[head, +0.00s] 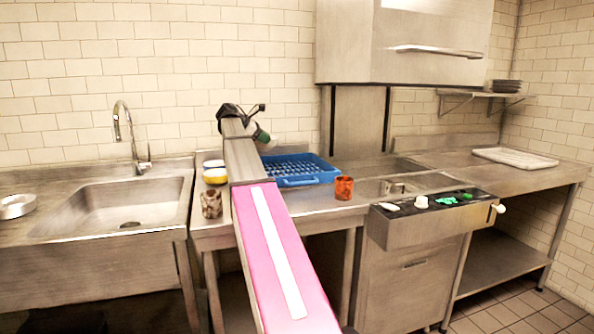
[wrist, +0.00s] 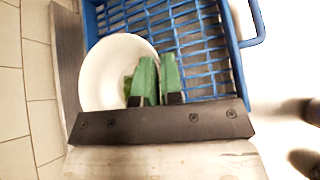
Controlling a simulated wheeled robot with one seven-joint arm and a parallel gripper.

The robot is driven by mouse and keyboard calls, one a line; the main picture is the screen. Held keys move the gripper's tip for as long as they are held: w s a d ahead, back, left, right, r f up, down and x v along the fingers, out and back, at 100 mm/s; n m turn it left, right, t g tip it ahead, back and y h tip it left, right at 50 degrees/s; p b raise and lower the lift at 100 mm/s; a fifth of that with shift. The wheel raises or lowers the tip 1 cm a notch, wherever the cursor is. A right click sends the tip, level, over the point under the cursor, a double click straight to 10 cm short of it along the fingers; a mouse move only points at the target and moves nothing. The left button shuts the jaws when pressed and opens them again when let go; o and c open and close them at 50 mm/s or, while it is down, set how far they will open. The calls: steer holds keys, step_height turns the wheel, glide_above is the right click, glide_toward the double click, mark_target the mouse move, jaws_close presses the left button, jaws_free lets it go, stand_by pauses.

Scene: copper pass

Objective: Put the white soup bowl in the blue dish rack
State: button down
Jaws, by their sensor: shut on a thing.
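The white soup bowl (wrist: 104,72) shows in the wrist view, its hollow facing the camera. My gripper (wrist: 157,70) has green fingers closed at the bowl's right rim, with the left finger over the inside of the bowl. The blue dish rack (wrist: 245,75) is behind the fingers and fills the upper middle. The bowl overlaps the rack's left wall in the picture; I cannot tell if they touch. In the head view the rack (head: 298,181) stands on the counter right of my arm. The bowl is not clearly visible there, and my arm hides part of the rack's left side.
An orange cup (head: 344,188) stands in front of the rack. A mottled cup (head: 211,204) and a yellow-sided dish (head: 215,176) are left of my arm. A sink (head: 115,208) lies further left. A pale tray (head: 515,157) is on the right counter.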

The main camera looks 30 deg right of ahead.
steer(key=s+d+f, duration=0.2)
steer(key=d+f, duration=0.1)
steer(key=s+d+f, duration=0.1)
steer(key=d+f, duration=0.2)
steer(key=f, duration=0.1)
steer(key=s+d+f, duration=0.2)
steer(key=d+f, duration=0.1)
steer(key=f, duration=0.1)
steer(key=shift+s+d, duration=0.35)
steer(key=shift+d, duration=0.05)
steer(key=c, duration=1.3)
jaws_free()
steer(key=shift+o, duration=0.2)
steer(key=shift+r, duration=0.1)
steer(key=v, duration=1.2)
